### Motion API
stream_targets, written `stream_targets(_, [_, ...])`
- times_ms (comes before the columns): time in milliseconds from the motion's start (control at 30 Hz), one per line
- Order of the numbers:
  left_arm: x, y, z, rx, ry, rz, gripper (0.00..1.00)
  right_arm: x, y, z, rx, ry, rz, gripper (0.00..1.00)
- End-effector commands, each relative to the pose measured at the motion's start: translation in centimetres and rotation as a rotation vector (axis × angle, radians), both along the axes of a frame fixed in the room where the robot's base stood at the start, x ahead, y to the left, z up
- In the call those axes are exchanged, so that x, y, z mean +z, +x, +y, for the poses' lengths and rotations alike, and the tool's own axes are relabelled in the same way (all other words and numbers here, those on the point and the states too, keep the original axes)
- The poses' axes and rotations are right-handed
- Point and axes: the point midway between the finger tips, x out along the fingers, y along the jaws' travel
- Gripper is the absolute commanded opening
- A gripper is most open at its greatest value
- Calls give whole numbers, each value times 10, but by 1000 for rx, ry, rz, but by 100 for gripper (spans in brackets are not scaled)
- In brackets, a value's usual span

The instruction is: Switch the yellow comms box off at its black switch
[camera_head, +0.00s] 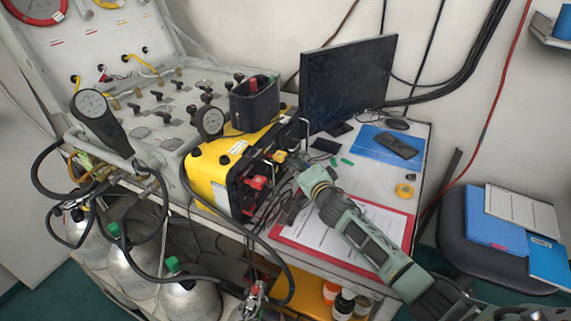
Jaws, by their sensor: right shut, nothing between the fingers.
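The yellow comms box (212,168) sits at the middle of the bench, its black front panel (240,191) facing right and toward me. Red parts (256,184) and a small yellow part (280,156) show on that front. The black switch cannot be made out; it may be hidden by my gripper or lost among the dark parts. My right gripper (291,166) is shut and empty, its fingertips close to the right part of the box's front. Whether they touch it cannot be told. My left gripper is not in view.
A red clipboard (374,282) lies under my right forearm. A monitor (347,80) stands behind. A black bin (255,107) sits on the box. The valve panel (160,115) with gauges is at left; hoses and gas cylinders (190,299) are below. A blue folder (366,142) lies at right.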

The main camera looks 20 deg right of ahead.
Motion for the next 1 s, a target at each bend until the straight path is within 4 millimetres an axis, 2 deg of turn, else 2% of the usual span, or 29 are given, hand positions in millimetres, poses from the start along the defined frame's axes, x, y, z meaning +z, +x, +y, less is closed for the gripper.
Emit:
stream_targets(233, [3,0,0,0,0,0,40,-2,-9,-8,-1,0,0,0])
stream_targets(633, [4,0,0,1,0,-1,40,-2,-12,-11,0,-1,0,0])
stream_targets(1000, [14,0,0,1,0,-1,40,-6,-39,-34,-1,-1,2,0])
